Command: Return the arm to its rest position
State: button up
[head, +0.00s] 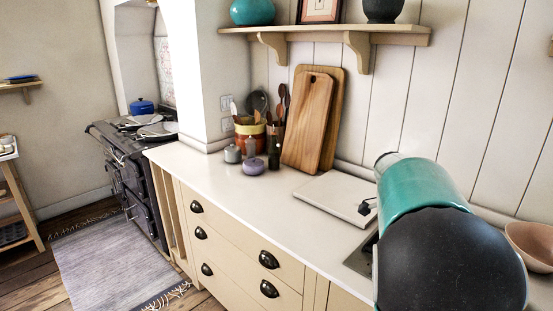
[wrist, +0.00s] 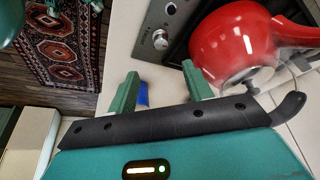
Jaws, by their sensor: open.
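My gripper (wrist: 161,88) shows in the wrist view, its two green fingers apart and nothing clearly held between them. A small blue thing (wrist: 142,95) shows beside the left finger, mostly hidden; I cannot tell what it is or whether the finger touches it. In the head view my teal and black arm fills the lower right and hides part of the counter; my gripper is not visible there.
The pale counter (head: 230,189) has a clear stretch at its left front. Cutting boards (head: 306,122), a utensil pot and small jars stand against the wall. A shelf (head: 400,36) hangs above. A pink bowl (head: 532,243) is right of my arm. A patterned rug (wrist: 62,45) lies on the floor.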

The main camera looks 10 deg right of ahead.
jog(key=s+a+r+n+t+y, duration=0.1)
jog(key=s+a+n+t+y, duration=0.1)
jog(key=s+a+n, duration=0.7)
jog(key=s+a+n+t+y, duration=0.2)
jog(key=s+a+n+t, duration=0.2)
jog(key=s+a+n, duration=0.6)
jog(key=a+n, duration=0.2)
jog(key=a, duration=0.4)
jog(key=shift+a+r+t, duration=0.15)
jog(key=shift+r+t, duration=0.25)
jog(key=shift+c, duration=0.2)
